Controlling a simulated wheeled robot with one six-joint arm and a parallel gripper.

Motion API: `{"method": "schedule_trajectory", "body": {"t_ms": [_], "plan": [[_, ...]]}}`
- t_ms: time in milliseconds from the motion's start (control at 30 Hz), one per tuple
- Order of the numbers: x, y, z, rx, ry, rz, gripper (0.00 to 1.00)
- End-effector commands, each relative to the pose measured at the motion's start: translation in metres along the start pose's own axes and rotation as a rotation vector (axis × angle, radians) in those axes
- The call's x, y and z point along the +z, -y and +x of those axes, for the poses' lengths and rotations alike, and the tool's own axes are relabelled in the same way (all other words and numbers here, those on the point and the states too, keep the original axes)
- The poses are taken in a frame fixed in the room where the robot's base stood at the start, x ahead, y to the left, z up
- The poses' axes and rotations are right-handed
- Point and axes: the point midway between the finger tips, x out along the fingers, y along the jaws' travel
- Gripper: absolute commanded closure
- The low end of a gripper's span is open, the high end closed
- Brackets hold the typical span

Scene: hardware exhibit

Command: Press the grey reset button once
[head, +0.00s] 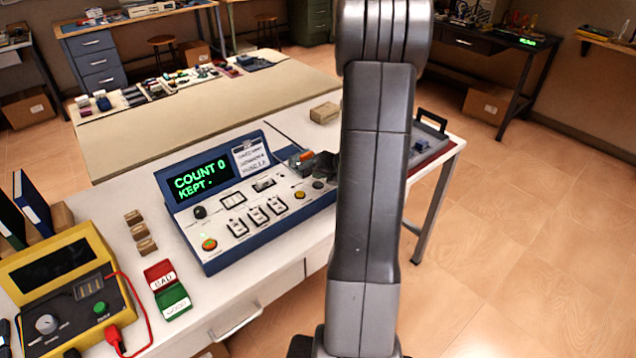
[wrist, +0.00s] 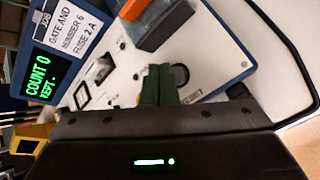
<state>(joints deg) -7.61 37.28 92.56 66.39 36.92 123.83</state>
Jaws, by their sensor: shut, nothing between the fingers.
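The blue-edged console (head: 225,225) with a white sloping panel stands on the white table; its screen (head: 203,181) reads "COUNT 0 KEPT -". A small dark grey round button (head: 318,184) sits near the panel's right end, beside a yellow button (head: 300,194); I cannot read its label. In the wrist view, my gripper (wrist: 157,70) is shut and empty, its two dark green fingers together over the white panel (wrist: 210,60). A dark round part (wrist: 181,73) shows just right of the fingertips, partly hidden. Contact with the panel cannot be told. My arm hides the area right of the console.
A red-green BAD/GOOD block (head: 167,290) and a yellow tester (head: 65,290) with a red lead are left of the console. A grey tray (head: 428,140) lies behind my arm.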

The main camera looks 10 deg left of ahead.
Motion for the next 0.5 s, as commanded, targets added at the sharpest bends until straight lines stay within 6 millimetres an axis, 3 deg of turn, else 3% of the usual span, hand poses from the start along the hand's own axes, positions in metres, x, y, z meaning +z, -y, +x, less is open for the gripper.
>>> {"method": "schedule_trajectory", "body": {"t_ms": [500], "plan": [[0.025, -0.025, -0.034, 0.000, 0.000, 0.001, 1.00]]}}
